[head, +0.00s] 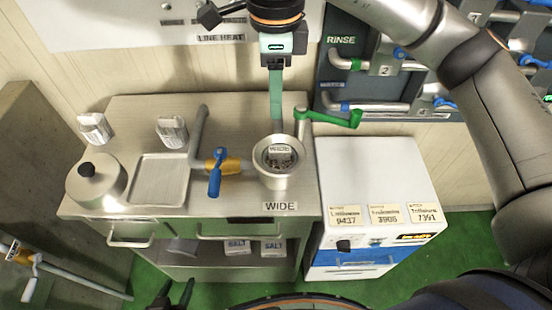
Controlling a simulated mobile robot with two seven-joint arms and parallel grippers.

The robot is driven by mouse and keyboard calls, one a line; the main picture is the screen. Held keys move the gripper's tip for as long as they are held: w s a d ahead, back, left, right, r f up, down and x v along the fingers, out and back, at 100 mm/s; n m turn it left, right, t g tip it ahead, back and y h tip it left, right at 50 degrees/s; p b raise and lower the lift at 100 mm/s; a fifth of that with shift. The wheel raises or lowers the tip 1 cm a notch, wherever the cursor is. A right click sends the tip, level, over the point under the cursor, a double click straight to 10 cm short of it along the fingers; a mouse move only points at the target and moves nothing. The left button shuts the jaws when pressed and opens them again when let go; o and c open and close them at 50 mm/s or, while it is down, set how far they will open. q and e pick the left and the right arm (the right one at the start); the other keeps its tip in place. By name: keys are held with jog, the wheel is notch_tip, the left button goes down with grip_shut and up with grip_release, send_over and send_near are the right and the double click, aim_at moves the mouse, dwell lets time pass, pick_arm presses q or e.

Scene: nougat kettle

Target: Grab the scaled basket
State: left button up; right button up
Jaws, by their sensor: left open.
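A round metal cup (270,178) stands at the front right of the steel counter, above a WIDE label. Inside it is a dark basket-like insert (281,163) with a small pale tag, too small to read surely; I take this as the scaled basket. My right gripper (277,128) comes down from the top, its green fingers pointing at the cup's back rim. The fingers overlap in one strip, so their gap is hidden, and I cannot tell if they touch the rim. My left gripper (177,290) is low at the bottom edge, its dark fingertips apart and empty.
A green-handled crank (335,117) is close right of the cup; a pipe with a blue-handled valve (216,172) is close left. A lidded pot (97,182) and a tray (160,180) are further left. A white cabinet (375,165) stands right.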

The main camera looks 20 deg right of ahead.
send_over(278, 149)
jog(key=f, duration=0.7)
jog(key=shift+w+a, duration=0.15)
jog(key=shift+a, duration=0.05)
jog(key=shift+d+f+p, duration=0.15)
jog(key=shift+f+p, duration=0.45)
jog(key=shift+f, duration=2.1)
grip_shut()
